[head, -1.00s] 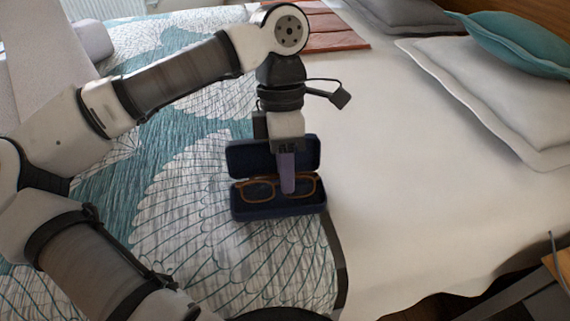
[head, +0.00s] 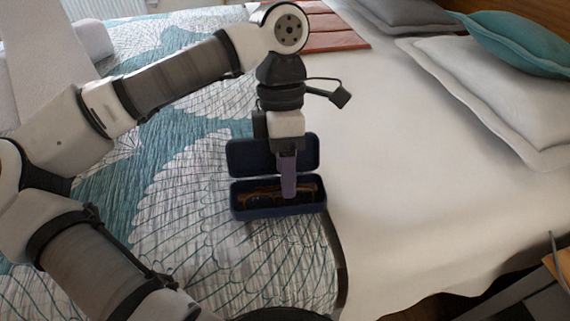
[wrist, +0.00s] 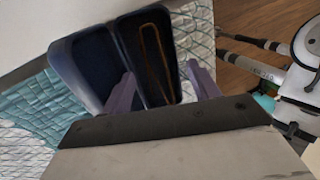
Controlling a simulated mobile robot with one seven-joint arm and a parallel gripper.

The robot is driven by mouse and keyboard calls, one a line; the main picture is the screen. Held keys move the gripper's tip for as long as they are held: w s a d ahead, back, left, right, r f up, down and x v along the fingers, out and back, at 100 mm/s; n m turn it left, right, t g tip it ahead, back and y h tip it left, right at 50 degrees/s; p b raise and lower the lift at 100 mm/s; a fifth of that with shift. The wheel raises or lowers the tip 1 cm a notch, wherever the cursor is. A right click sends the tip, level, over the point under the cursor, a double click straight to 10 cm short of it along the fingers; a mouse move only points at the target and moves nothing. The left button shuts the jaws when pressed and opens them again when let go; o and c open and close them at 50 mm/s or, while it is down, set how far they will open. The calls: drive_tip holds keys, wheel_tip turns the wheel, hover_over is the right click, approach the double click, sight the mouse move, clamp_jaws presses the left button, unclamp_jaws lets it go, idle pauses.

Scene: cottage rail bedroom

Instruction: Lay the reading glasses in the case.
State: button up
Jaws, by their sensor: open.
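The dark blue glasses case (head: 250,209) lies open on the bed, its lid (head: 245,158) tipped back on the far side. The brown-framed reading glasses (head: 262,190) lie down inside its near half. The wrist view shows the glasses (wrist: 146,52) inside one half of the case (wrist: 113,50), apart from the empty half. My gripper (head: 288,196) points down over the case. In the wrist view its purple fingers (wrist: 160,84) are spread apart with nothing held between them. The fingers hide part of the glasses in the head view.
The case rests on the teal and white patterned cover (head: 180,215), near the bare white sheet (head: 420,190). Pillows (head: 490,85) lie at the upper right, and a reddish-brown folded item (head: 325,35) lies at the back. A wooden piece of furniture (head: 558,262) stands at the lower right.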

drive_tip(key=shift+r, duration=0.1)
drive_tip(key=p+v, duration=0.3)
drive_tip(key=v, duration=1)
drive_tip(key=shift+r, duration=0.35)
drive_tip(key=shift+f, duration=0.1)
